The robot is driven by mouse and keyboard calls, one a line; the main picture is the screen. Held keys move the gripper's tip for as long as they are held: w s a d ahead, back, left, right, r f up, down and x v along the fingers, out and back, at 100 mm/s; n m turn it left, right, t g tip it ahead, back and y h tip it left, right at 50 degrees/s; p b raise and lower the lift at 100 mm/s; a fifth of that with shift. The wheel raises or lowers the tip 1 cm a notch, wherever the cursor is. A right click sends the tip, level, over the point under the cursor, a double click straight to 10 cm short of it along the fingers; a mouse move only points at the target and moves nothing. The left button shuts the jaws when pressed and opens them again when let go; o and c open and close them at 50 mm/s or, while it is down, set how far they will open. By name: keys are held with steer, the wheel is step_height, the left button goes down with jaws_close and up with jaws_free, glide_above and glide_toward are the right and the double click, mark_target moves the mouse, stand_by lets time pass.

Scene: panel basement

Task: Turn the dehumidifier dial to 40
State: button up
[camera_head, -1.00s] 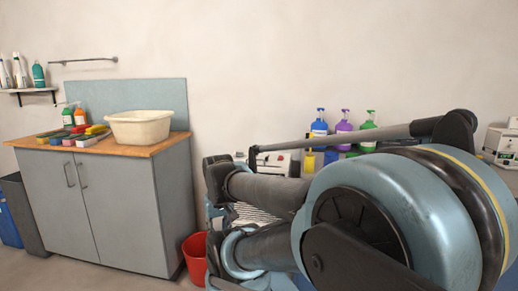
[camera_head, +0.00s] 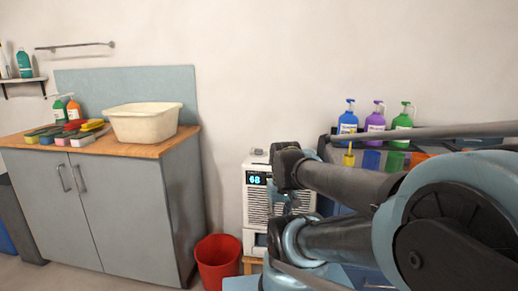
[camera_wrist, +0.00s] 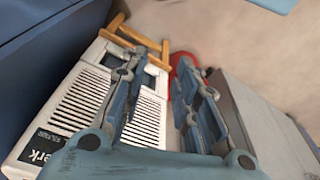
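The white dehumidifier (camera_head: 257,215) stands low against the wall, partly behind my arm in the head view. Its small display (camera_head: 257,179) glows with what looks like 68. In the wrist view its slatted white body (camera_wrist: 68,112) lies on the left, tilted in the picture, with a dark label at its lower end. I cannot make out the dial in either view. My gripper (camera_wrist: 165,68) is open and empty in the wrist view. Its left finger overlaps the dehumidifier in the picture; I cannot tell whether they touch.
A red bucket (camera_head: 218,262) stands left of the dehumidifier, beside a grey cabinet (camera_head: 110,210) bearing a cream basin (camera_head: 144,125). A wooden stand (camera_wrist: 125,33) shows by the dehumidifier. Blue, purple and green pump bottles (camera_head: 374,122) stand behind my arm at right.

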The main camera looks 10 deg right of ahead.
steer(key=r, duration=0.2)
step_height(320, 180, up, 25)
steer(key=n+g, duration=0.2)
steer(key=n, duration=1.2)
glide_above(259, 152)
steer(key=f, duration=1.6)
steer(key=shift+w+f, duration=0.35)
jaws_close()
